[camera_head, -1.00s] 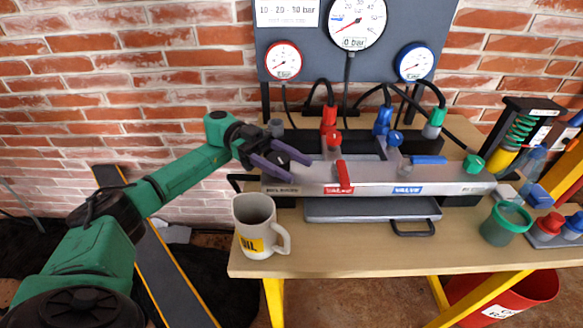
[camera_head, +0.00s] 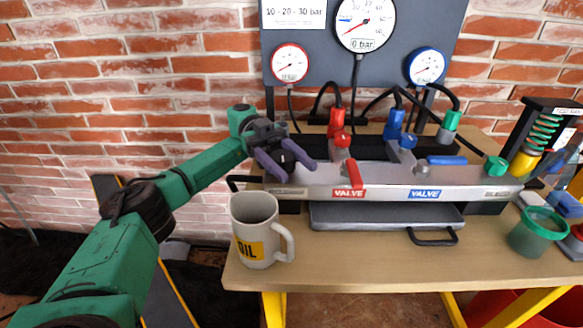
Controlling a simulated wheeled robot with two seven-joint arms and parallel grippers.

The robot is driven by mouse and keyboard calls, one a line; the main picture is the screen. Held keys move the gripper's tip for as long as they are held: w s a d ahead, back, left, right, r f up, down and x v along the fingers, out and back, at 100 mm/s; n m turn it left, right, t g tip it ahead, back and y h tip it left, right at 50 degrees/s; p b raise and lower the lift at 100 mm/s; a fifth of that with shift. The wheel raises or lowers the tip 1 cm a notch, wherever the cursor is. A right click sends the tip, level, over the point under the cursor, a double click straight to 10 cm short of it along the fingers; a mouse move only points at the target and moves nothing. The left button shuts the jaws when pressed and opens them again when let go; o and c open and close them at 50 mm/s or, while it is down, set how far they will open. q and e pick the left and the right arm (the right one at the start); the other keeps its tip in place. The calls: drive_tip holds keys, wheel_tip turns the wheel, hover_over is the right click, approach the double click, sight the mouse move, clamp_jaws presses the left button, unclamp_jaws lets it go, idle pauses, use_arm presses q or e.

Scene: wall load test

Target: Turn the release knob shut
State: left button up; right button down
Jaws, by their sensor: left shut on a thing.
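The release knob (camera_head: 287,161) is dark and sits at the left end of the grey valve block (camera_head: 385,177). My left gripper (camera_head: 287,163) has its purple fingers shut on the knob, one on each side. The fingers and the wrist hide much of the knob, so its exact angle cannot be read. A small label, too small to read, is on the block's front below it. My right gripper is not in view.
A grey oil mug (camera_head: 254,232) stands just in front of the left end of the block. A red valve lever (camera_head: 354,174) and a blue valve lever (camera_head: 447,160) are to the right. A green cup (camera_head: 533,232) stands far right. The central large gauge (camera_head: 364,20) reads 0 bar.

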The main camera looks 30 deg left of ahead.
use_arm(q)
drive_tip(key=o, duration=1.4)
drive_tip(key=shift+c, duration=0.2)
drive_tip(key=shift+r, duration=0.1)
drive_tip(key=shift+r, duration=0.35)
wheel_tip(320, 180, up, 19)
drive_tip(key=p, duration=0.6)
drive_tip(key=shift+p, duration=0.35)
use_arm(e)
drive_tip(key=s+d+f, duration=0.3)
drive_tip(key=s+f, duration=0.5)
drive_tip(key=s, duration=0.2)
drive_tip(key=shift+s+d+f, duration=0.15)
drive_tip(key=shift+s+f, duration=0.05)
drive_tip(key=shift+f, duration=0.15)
use_arm(q)
drive_tip(key=shift+r, duration=0.1)
